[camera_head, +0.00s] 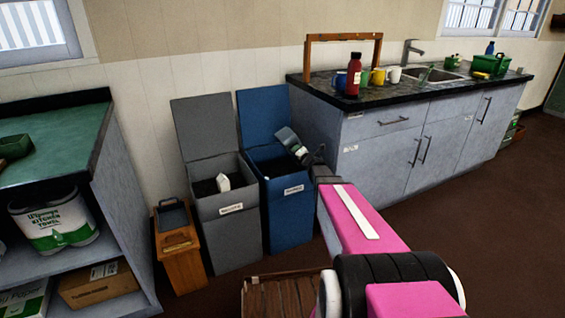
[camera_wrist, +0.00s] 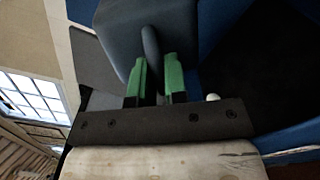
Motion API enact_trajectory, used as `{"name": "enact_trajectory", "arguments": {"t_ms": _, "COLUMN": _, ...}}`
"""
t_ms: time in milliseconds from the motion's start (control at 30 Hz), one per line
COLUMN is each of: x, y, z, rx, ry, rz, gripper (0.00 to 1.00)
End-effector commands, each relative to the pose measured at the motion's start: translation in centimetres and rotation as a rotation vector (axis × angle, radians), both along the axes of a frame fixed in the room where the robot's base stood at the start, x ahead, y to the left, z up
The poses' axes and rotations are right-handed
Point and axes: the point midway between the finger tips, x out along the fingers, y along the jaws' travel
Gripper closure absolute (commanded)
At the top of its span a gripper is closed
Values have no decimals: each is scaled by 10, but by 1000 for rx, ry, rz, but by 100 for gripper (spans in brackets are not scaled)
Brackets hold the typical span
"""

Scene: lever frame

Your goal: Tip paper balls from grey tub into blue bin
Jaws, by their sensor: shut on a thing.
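The blue bin (camera_head: 288,213) stands on the floor against the wall with its lid raised. Its dark inside and blue wall also show in the wrist view (camera_wrist: 300,139). My gripper (camera_wrist: 157,78) has its green fingers shut on an upright part of the grey tub (camera_wrist: 118,28). In the head view the grey tub (camera_head: 287,137) is held tilted over the blue bin's opening, with my gripper (camera_head: 311,156) to its right. A small white round thing (camera_wrist: 212,97) shows beside the right finger; I cannot tell whether it is a paper ball. The tub's inside is hidden.
A grey bin (camera_head: 231,238) with raised lid and a white item inside stands left of the blue bin. A small wooden bin (camera_head: 180,256) stands farther left. The counter (camera_head: 376,145) holding a red bottle (camera_head: 354,75) and mugs is close on the right.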

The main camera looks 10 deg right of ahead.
Motion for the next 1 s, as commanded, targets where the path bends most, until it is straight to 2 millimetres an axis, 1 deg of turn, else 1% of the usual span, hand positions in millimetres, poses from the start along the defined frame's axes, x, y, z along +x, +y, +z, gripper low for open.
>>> {"name": "enact_trajectory", "arguments": {"t_ms": 800, "x": 0, "y": 0, "z": 69, "rx": -1, "ry": -2, "rz": 0, "gripper": 100}}
{"name": "enact_trajectory", "arguments": {"t_ms": 1000, "x": 0, "y": 0, "z": 78, "rx": -1, "ry": 0, "rz": 0, "gripper": 100}}
